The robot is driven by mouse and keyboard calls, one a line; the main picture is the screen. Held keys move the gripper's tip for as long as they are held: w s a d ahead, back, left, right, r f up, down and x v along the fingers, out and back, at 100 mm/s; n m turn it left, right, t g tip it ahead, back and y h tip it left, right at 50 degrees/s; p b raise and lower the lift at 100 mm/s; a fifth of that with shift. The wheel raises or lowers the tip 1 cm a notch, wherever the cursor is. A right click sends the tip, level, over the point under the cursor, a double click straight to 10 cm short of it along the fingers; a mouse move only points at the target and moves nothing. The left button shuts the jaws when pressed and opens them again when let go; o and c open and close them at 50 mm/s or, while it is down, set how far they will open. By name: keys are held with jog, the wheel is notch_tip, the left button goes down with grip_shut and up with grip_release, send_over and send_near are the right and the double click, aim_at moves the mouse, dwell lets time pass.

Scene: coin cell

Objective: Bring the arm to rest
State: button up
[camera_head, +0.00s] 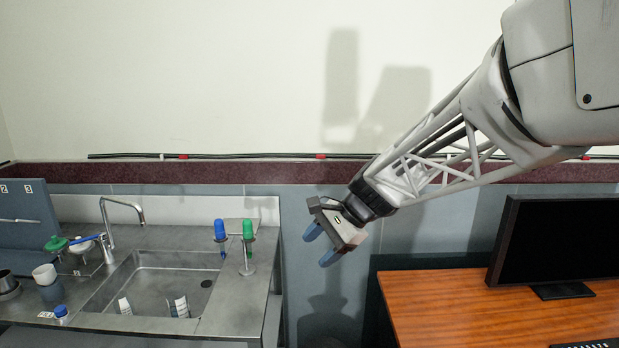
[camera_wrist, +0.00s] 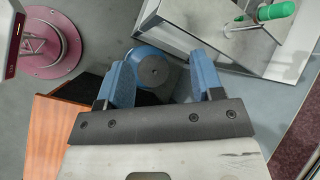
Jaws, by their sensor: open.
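My gripper (camera_head: 319,245) hangs in the air in the head view, between the sink counter and the wooden desk, with its blue fingers pointing down and to the left. In the wrist view my gripper (camera_wrist: 165,80) shows two blue fingers spread apart with nothing held between them. A round blue-grey object (camera_wrist: 151,68) shows beyond the fingers, lower down; I cannot tell what it is. My arm reaches in from the upper right of the head view.
A metal sink (camera_head: 165,277) is at the left, with a faucet (camera_head: 121,205) and blue (camera_head: 220,229) and green-handled (camera_head: 248,229) tools on a stand. A wooden desk (camera_head: 440,300) with a black monitor (camera_head: 555,238) is at the right. Grey wall panels lie behind my gripper.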

jog(key=s+d+f+n+t+h, duration=0.1)
jog(key=s+d+n+h, duration=0.1)
jog(key=s+d, duration=0.3)
jog(key=s+d+f+n+h, duration=0.1)
jog(key=s+d+n+h, duration=0.2)
jog(key=s, duration=0.9)
jog(key=s+d+f+n+t+h, duration=0.1)
jog(key=s+d+n+h, duration=0.2)
jog(key=s+d+n, duration=0.2)
jog(key=s+d, duration=0.3)
jog(key=s, duration=0.1)
jog(key=shift+s+t, duration=0.3)
